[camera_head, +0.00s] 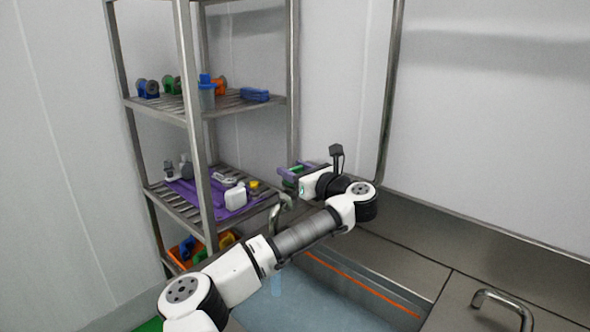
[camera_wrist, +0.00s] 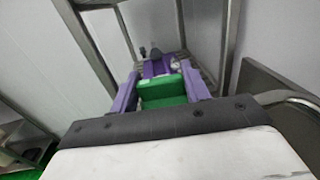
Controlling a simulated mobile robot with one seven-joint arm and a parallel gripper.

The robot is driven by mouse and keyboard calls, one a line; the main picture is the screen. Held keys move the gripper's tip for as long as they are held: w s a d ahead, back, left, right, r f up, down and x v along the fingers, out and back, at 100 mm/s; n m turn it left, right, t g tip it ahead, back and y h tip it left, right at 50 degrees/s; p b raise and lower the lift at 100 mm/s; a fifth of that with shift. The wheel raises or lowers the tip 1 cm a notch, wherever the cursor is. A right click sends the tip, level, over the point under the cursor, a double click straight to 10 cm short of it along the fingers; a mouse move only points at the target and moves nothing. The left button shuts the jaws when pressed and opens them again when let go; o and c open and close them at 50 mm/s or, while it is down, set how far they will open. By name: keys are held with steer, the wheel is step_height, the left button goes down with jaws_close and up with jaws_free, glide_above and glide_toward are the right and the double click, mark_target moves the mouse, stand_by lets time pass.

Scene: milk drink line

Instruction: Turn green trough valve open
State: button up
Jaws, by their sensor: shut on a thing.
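The green trough valve's handle (camera_wrist: 162,92) is a bright green block between the two purple fingers of my gripper (camera_wrist: 160,84) in the wrist view. The fingers are shut on it, one on each side. In the head view my gripper (camera_head: 291,172) is at the trough's back left corner, beside the shelf rack, and only a little green shows by the purple fingers. The valve body is mostly hidden, so I cannot tell how far the valve is turned. A curved metal pipe (camera_head: 276,213) stands just below the gripper.
A metal shelf rack (camera_head: 187,80) stands close on the left, with a purple mat (camera_head: 205,205) and white parts on its middle shelf. The trough (camera_head: 335,305) holds bluish liquid below my arm. A metal handle (camera_head: 503,296) rises at front right. The wall is behind.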

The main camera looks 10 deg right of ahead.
steer(key=shift+n+g+y, duration=0.5)
steer(key=shift+n+y, duration=0.1)
steer(key=shift+y, duration=0.2)
steer(key=o, duration=1)
steer(key=shift+s+d, duration=0.1)
